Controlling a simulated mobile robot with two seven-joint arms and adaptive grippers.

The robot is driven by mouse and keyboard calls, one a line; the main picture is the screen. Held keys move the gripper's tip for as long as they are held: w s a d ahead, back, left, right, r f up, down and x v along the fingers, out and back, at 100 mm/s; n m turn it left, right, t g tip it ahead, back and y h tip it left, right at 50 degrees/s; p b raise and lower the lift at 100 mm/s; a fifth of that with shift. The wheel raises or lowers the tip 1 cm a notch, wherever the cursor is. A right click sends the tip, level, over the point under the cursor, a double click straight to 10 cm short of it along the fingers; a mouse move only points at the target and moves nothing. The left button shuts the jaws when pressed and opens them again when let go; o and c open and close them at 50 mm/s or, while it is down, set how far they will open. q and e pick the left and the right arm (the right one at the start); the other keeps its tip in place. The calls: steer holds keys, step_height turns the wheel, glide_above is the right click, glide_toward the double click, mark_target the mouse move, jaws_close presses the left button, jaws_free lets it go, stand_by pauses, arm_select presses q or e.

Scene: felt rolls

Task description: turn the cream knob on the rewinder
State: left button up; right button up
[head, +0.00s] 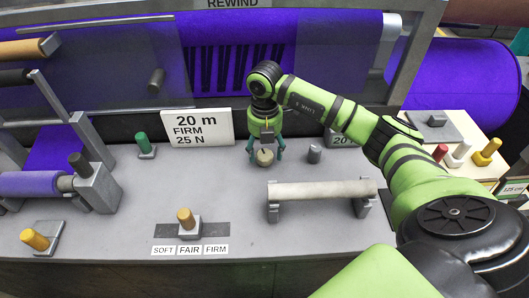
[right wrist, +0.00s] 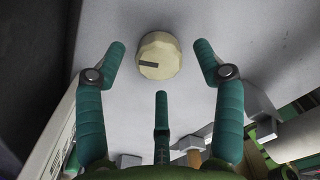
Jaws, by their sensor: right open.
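The cream knob (head: 264,157) stands on the grey top of the rewinder (head: 230,205), in front of the sign reading 20 m, FIRM, 25 N. In the right wrist view the cream knob (right wrist: 158,55) is round and faceted, with a dark pointer mark toward the left. My right gripper (head: 265,152) is above the knob with its teal fingers open on either side. The right wrist view shows my right gripper (right wrist: 160,60) with a gap between each fingertip and the knob. My left gripper is not in view.
A grey peg (head: 314,154) stands just right of the knob, and a green-handled lever (head: 145,145) stands to the left. A cream roll (head: 322,191) lies on supports in front. An orange-handled selector (head: 187,218) sits at FAIR. The sign (head: 200,128) stands close behind.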

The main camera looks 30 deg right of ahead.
steer(key=shift+f, duration=1.3)
steer(key=c, duration=1.2)
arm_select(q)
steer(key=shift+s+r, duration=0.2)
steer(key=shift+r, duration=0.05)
arm_select(e)
steer(key=shift+o, duration=0.2)
